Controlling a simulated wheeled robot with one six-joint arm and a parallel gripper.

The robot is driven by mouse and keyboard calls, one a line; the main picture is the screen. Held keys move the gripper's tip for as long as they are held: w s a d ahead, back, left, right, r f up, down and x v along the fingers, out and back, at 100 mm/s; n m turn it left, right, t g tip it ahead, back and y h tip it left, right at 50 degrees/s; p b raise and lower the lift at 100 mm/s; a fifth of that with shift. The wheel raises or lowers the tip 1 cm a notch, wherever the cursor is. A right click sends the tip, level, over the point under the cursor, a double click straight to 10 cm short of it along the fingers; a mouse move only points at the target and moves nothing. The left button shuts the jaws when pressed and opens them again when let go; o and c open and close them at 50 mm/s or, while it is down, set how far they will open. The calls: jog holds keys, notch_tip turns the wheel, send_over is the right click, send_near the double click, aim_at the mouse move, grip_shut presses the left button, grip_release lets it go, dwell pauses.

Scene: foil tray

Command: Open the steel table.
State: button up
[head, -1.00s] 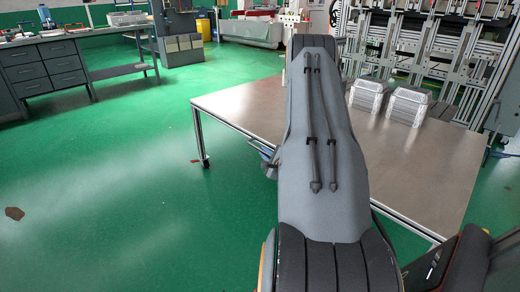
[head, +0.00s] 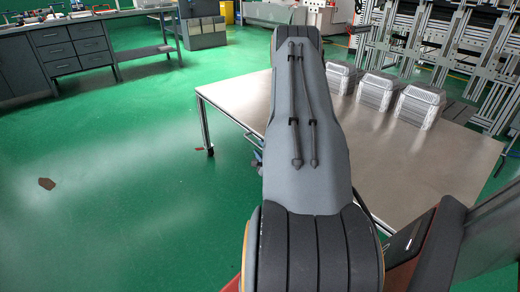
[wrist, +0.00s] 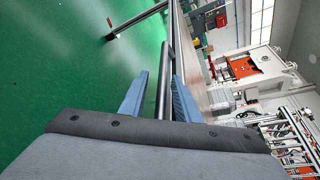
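The steel table (head: 400,160) has a bare metal top and a thin frame; it fills the middle and right of the head view. In the wrist view its edge and top (wrist: 190,45) run up the picture, seen steeply from the side. A dark round bar (wrist: 165,85) runs beside that edge. My gripper (wrist: 158,82) is open, with its two blue fingers apart, one on each side of the bar. A gap shows at the left finger; contact at the right finger is unclear. In the head view my arm hides most of the gripper.
Several ribbed foil trays, one at the front (head: 418,103), stand along the table's back. Metal racks (head: 440,40) rise behind them. A grey drawer bench (head: 75,55) stands at the far left.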

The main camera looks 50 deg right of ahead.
jog(key=shift+w+a, duration=0.1)
jog(key=shift+a+r, duration=0.1)
jog(key=v, duration=0.7)
jog(key=shift+s+p, duration=0.4)
jog(key=shift+p, duration=0.05)
